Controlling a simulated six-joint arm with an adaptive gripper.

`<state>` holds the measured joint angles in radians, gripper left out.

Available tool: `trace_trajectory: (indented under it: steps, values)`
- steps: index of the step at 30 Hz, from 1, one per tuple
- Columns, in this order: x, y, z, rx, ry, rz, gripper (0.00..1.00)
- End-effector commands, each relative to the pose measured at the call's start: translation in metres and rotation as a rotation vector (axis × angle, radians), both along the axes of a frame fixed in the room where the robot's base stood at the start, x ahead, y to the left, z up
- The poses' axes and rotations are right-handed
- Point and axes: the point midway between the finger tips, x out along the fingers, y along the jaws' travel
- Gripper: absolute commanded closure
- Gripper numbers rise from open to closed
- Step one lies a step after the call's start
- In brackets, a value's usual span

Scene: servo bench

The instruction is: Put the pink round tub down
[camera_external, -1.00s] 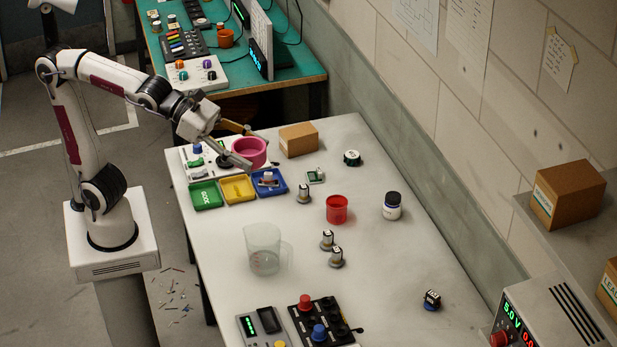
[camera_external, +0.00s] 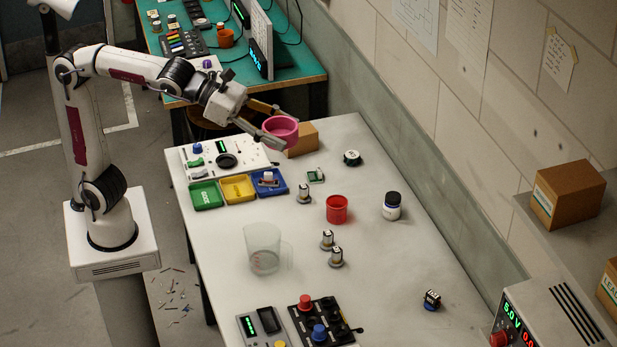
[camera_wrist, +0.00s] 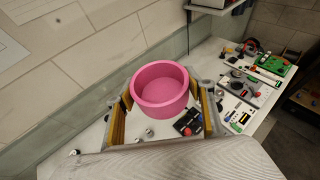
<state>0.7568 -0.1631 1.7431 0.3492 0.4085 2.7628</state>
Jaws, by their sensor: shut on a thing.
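The pink round tub (camera_external: 281,128) is held in the air by my gripper (camera_external: 270,123), near the back edge of the white table in the external view. It looks empty and roughly upright. In the wrist view the tub (camera_wrist: 160,88) sits between the two fingers of my gripper (camera_wrist: 160,105), which are shut on its sides. In the external view it hangs in front of part of the brown cardboard box (camera_external: 305,138); whether it touches the box I cannot tell.
On the white table (camera_external: 210,240) stand a panel with a dial (camera_external: 222,155), green (camera_external: 206,195), yellow (camera_external: 238,188) and blue (camera_external: 270,186) trays, a red cup (camera_external: 337,209), a dark-capped jar (camera_external: 392,207) and a clear jug (camera_external: 263,248).

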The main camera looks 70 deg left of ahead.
Motion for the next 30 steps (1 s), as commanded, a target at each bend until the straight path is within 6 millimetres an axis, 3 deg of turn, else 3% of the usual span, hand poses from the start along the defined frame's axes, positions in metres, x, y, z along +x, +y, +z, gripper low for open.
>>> trace_trajectory:
  steps: [30]
  values:
    - [0.152,-0.054,-0.003,0.0,0.0,0.285,0.69]
